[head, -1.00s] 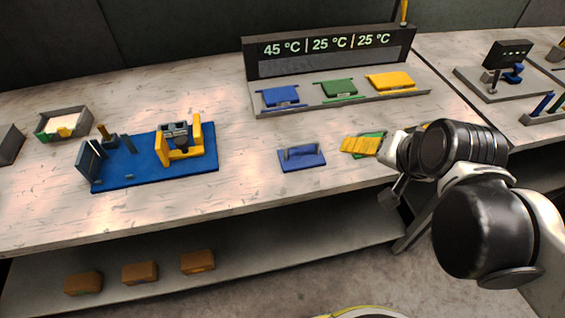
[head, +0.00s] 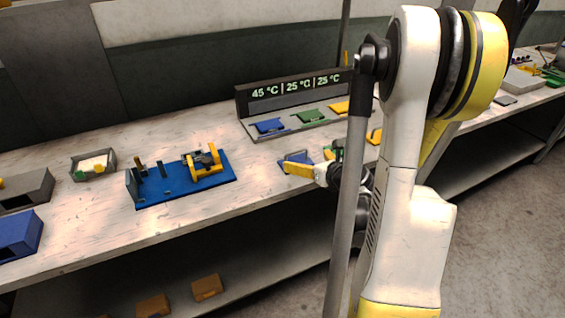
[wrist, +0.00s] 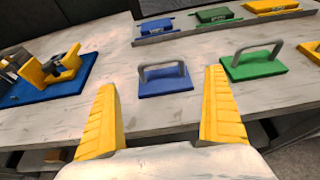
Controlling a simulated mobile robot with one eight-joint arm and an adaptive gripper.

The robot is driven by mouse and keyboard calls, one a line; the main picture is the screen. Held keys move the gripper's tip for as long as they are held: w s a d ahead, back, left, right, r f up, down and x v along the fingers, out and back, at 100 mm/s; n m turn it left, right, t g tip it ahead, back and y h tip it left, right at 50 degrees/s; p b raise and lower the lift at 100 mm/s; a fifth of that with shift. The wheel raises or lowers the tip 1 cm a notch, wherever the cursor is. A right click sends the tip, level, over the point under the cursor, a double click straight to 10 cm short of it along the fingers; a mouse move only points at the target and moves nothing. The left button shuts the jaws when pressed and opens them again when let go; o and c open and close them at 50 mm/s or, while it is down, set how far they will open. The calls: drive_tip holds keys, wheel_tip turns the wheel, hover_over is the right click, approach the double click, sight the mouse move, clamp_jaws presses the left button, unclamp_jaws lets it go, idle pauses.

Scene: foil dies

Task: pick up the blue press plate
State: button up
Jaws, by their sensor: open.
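The blue press plate (wrist: 163,87) is a flat blue slab with a grey bar handle, lying on the bench top. In the head view the blue press plate (head: 285,159) is partly hidden by my gripper. My gripper (head: 293,168) has yellow fingers. In the wrist view its fingers are spread wide and empty, with the plate ahead between their tips. I see no contact with the plate or its handle.
A green handled plate (wrist: 254,66) lies close right of the blue one, near my right finger. A rack (wrist: 222,25) with blue, green and yellow pieces stands behind. A blue fixture (head: 205,184) with yellow brackets is left. Bare bench lies between.

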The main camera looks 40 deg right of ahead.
sight(297, 155)
drive_tip(key=x, duration=0.2)
drive_tip(key=shift+w+d, duration=0.2)
drive_tip(key=shift+w, duration=0.05)
drive_tip(key=b+x, duration=0.1)
drive_tip(key=x, duration=0.4)
drive_tip(key=shift+s+f, duration=0.1)
drive_tip(key=shift+w, duration=0.4)
drive_tip(key=c, duration=1.4)
